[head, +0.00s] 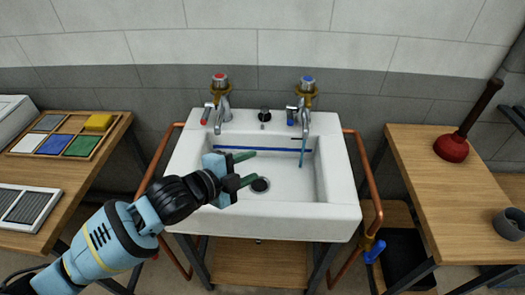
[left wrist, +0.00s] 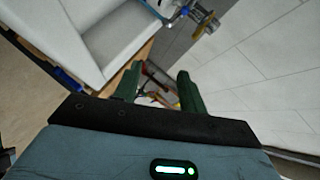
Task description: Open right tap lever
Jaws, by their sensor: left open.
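The right tap (head: 306,100) is chrome with a brass collar and a blue-marked cap, on the sink's back ledge. Its lever (head: 292,114) has a blue tip and points left and toward the front. A thin light-blue streak hangs below its spout; I cannot tell surely whether it is water. My left gripper (head: 254,167) is open and empty over the basin, left of and in front of the right tap, apart from it. Its green fingers show in the left wrist view (left wrist: 160,72). My right gripper is not in view.
The white sink (head: 185,162) carries the left tap (head: 221,98), with a red-tipped lever. Copper pipes (head: 365,180) flank it. A red plunger (head: 452,147) and grey cup (head: 509,223) stand on the right bench. A tray of coloured pads (head: 66,136) lies on the left bench.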

